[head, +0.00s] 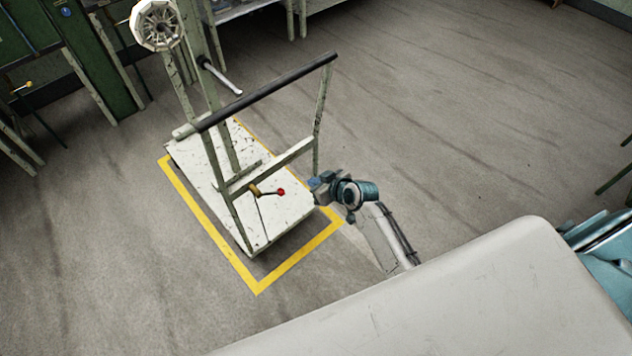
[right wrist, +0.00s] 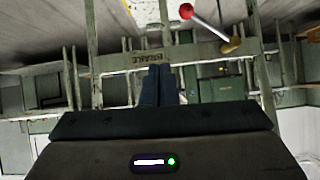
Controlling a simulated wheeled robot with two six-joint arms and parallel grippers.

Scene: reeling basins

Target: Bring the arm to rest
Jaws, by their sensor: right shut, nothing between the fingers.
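My right gripper (head: 316,187) is at the end of my arm, close to the near right side of a pale, worn trolley (head: 200,172). In the right wrist view its dark fingers (right wrist: 157,72) are together with nothing between them. A lever with a red knob (head: 281,192) sits on the trolley's frame, a little left of the gripper in the head view. The red knob also shows at the top of the right wrist view (right wrist: 187,12), apart from the fingers. My left gripper is in neither view.
The trolley has a dark push bar (head: 270,90) and stands within yellow floor tape (head: 257,284). A pale spoked reel (head: 157,25) is mounted on a post at the back. Green machinery (head: 92,60) stands at far left. The grey floor (head: 440,110) right of the trolley is clear.

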